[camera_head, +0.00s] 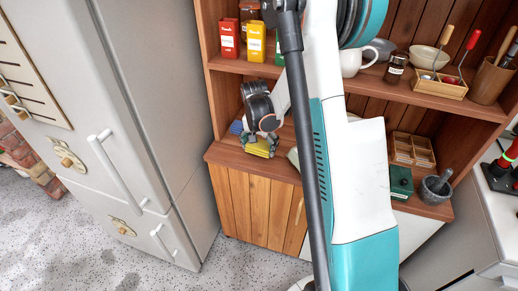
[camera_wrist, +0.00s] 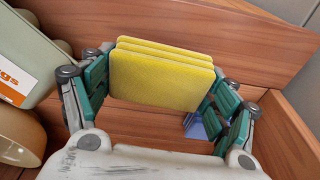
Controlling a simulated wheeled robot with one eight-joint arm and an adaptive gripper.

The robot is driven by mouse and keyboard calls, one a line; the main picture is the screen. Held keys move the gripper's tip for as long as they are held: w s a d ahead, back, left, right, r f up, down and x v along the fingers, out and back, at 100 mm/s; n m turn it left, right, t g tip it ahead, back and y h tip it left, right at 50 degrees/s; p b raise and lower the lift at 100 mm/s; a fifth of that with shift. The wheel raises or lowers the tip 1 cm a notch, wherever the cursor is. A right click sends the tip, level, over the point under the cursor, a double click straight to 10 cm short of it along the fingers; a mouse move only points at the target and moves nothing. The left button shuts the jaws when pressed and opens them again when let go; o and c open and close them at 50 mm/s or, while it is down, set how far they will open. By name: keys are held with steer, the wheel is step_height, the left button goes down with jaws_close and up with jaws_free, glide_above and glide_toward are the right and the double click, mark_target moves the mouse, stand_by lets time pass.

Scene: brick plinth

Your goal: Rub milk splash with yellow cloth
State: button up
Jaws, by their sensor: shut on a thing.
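The yellow cloth (camera_wrist: 160,78), folded in several layers, stands between the green finger pads of my gripper (camera_wrist: 162,88) in the wrist view. My gripper is shut on it from both sides. In the head view the cloth (camera_head: 257,151) shows below my gripper (camera_head: 261,139), at the left front of the wooden cabinet's counter (camera_head: 222,154). I cannot tell whether the cloth touches the counter. No milk splash can be made out; my gripper and arm hide part of the counter.
A blue object (camera_wrist: 197,126) lies just behind the cloth. A pale egg carton (camera_wrist: 25,45) and a tan rounded thing (camera_wrist: 20,135) are close on the left. Red and yellow boxes (camera_head: 229,38) stand on the shelf above. A grey fridge (camera_head: 150,100) is left of the cabinet.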

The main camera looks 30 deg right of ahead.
steer(key=shift+r+p, duration=1.2)
steer(key=shift+r, duration=1)
